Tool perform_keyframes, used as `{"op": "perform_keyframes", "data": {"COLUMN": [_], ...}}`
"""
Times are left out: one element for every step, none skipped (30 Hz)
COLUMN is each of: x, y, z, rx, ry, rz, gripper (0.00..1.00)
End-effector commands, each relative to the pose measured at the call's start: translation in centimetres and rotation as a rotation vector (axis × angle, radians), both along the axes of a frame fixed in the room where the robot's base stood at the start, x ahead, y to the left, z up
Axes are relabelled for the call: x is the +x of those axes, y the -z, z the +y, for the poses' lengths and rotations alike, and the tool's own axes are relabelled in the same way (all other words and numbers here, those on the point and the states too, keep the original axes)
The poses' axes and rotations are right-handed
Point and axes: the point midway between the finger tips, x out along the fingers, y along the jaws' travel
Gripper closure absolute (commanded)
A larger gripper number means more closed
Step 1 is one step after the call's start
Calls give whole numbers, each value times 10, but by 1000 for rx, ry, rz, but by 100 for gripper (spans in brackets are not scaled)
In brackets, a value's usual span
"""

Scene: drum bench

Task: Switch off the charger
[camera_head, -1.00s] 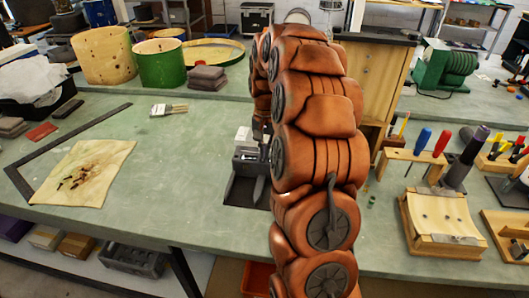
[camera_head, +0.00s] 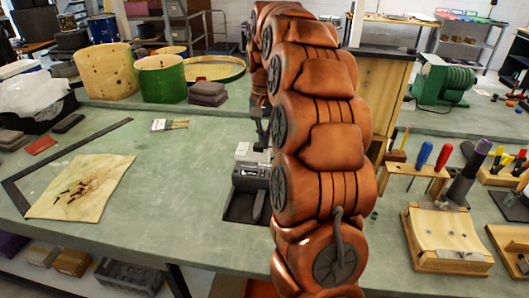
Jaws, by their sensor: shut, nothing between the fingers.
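A small grey device, which looks like the charger (camera_head: 250,177), sits on the bench left of my arm. Its right side is partly hidden by my arm, and its switch is too small to make out. A white block (camera_head: 246,153) is right behind it, and I cannot tell if it is part of the charger. My gripper (camera_head: 262,143) shows as a small dark shape beside the arm, pointing down, just above and behind the charger. It looks shut and empty. I cannot tell whether it touches anything.
Drum shells (camera_head: 160,80) stand behind. A tool rack (camera_head: 415,170) and wooden jig (camera_head: 443,236) are at right.

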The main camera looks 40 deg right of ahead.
Motion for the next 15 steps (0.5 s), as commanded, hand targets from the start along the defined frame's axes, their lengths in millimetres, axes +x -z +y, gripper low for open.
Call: {"op": "perform_keyframes", "data": {"x": [1,1,0,0,-1,-2,-2,-2,-2,-2,-2,-2,-2,-2,-2], "y": [-6,-9,-13,-15,-17,-20,-22,-23,-25,-26,-27,-28,-28,-28,-28], "z": [0,0,1,1,1,2,2,2,2,3,3,3,3,3,3], "rx": [-3,-4,-3,-2,-1,-1,0,-1,0,-1,-1,-1,-1,-1,-1], "ry": [0,0,0,0,0,0,0,0,0,0,0,0,0,0,0], "rz": [-6,-6,-6,-3,-2,-1,0,-1,-1,-2,-2,-2,-2,-2,-2], "gripper": [100,100,100,100,100,100,100,100,100,100,100,100,100,100,100]}}
